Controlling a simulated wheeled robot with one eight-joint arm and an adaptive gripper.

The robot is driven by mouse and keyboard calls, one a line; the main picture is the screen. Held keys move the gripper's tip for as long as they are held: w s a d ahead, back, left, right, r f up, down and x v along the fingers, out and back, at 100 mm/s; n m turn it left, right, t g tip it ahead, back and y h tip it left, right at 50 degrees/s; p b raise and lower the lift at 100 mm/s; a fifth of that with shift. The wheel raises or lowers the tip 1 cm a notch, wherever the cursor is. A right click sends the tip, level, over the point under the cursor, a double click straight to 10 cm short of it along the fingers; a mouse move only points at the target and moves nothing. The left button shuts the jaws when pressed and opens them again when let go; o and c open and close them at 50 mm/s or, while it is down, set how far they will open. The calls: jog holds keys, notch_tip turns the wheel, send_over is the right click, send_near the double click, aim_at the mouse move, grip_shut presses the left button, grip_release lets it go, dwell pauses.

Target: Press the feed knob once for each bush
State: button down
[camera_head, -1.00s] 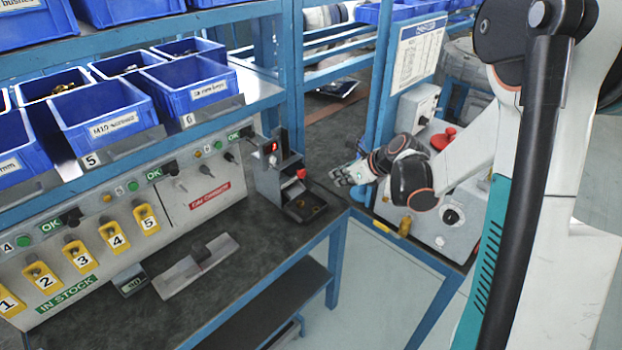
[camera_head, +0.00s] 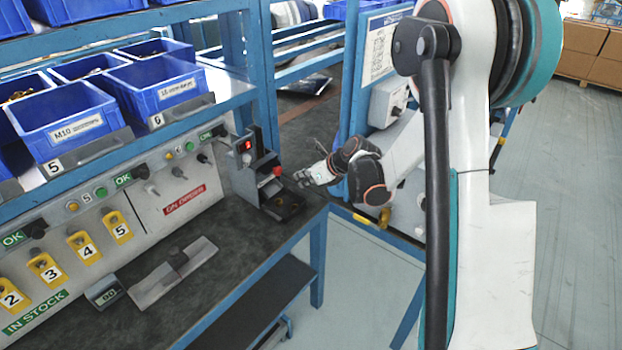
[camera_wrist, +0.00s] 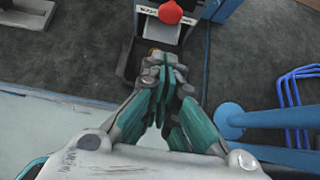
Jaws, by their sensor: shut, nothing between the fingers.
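The red knob (camera_wrist: 171,12) also shows at the top of the wrist view. My gripper (camera_head: 302,179) is shut and empty, just to the right of the knob and apart from it. In the wrist view its closed fingertips (camera_wrist: 163,62) point toward the dispenser, short of the knob and over its tray. A brassy piece shows in the dispenser's tray (camera_head: 287,208); the fingers partly hide the tray in the wrist view.
A blue post (camera_head: 352,110) stands behind my arm, close to the gripper; a blue bar also lies right of it in the wrist view (camera_wrist: 265,118). A grey plate with a block (camera_head: 172,272) lies on the bench. Blue bins (camera_head: 70,125) fill the shelf above.

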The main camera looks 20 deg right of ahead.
jog(key=w+a+f+b, duration=0.1)
jog(key=w+a+f, duration=0.1)
jog(key=w, duration=0.3)
jog(key=shift+w+a+b, duration=0.2)
jog(key=shift+a+b, duration=0.2)
jog(key=shift+a, duration=0.15)
